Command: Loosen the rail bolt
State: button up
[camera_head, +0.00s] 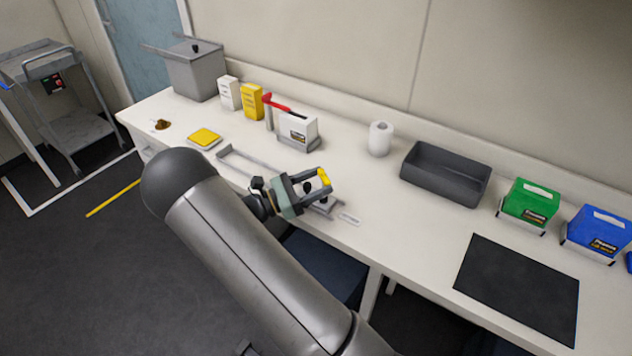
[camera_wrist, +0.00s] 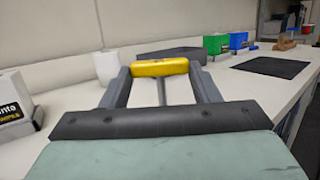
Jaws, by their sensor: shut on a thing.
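My gripper (camera_head: 318,183) is above the front edge of the white bench, shut on a yellow-handled tool (camera_head: 323,176). In the wrist view the yellow handle (camera_wrist: 160,68) lies crosswise between the two grey fingers, with a thin grey shank below it. The tool's lower end is hidden. A thin grey rail (camera_head: 245,162) lies on the bench to the left of the gripper. A small grey metal part (camera_head: 326,208) shows just below the gripper. I cannot make out the rail bolt, nor whether the tool touches it.
A white-and-grey box (camera_head: 298,130) with a red-handled item beside it stands behind the rail. A paper roll (camera_head: 380,139) and a dark open bin (camera_head: 445,174) stand farther right. A black mat (camera_head: 517,288) lies at the right. A small pale label strip (camera_head: 349,219) lies near the gripper.

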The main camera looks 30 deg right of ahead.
jog(key=shift+f, duration=0.3)
jog(key=o, duration=1.1)
jog(key=b+v, duration=0.4)
jog(key=v, duration=1.3)
jog(key=shift+s+a+f, duration=0.1)
jog(key=shift+a+f, duration=0.05)
jog(key=shift+a, duration=0.05)
